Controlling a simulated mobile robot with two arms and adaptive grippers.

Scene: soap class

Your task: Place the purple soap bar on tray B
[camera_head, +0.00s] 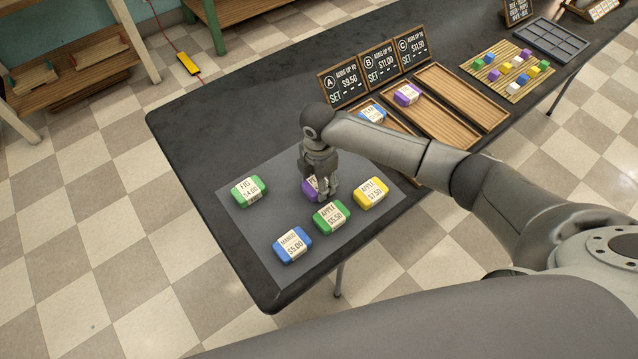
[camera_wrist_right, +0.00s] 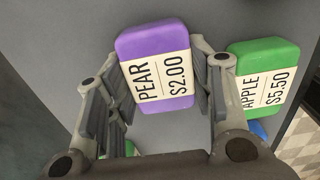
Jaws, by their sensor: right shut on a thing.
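The purple soap bar (camera_head: 309,187), labelled PEAR $2.00, is on or just above the grey mat (camera_head: 240,222), partly hidden behind my right gripper (camera_head: 322,194). In the right wrist view the purple bar (camera_wrist_right: 155,62) sits between the two finger pads of my right gripper (camera_wrist_right: 160,85), which is shut on it. I cannot tell whether it is lifted. My left gripper is out of view.
On the mat lie a FIG bar (camera_head: 248,191), a green APPLE bar (camera_head: 331,217), a yellow bar (camera_head: 370,193) and a blue MANGO bar (camera_head: 292,245). Tray A, partly behind my arm, holds a blue bar (camera_head: 372,113). Tray C (camera_head: 462,98) is empty. A slatted board (camera_head: 507,72) holds small cubes.

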